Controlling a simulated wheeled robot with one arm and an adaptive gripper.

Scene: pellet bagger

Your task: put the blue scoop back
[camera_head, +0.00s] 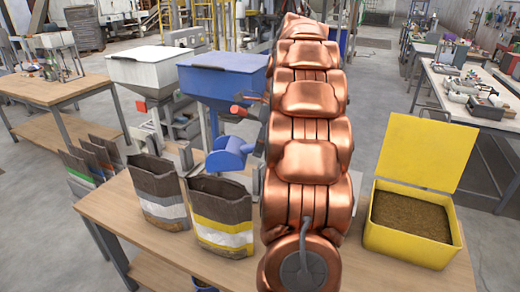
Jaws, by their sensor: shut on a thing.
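The blue scoop (228,156) is in the middle of the view, in front of the blue hopper (217,82) and above the bag with the yellow band (222,228). Its round bowl shows at the left of my arm, and its handle runs right toward the arm.
An open yellow bin (412,254) of brown pellets stands on the wooden bench (155,241) at right, lid raised. A bag with a white band (160,204) stands at left. A white hopper (150,72) is behind. Several folded bags (88,160) stand at the left edge.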

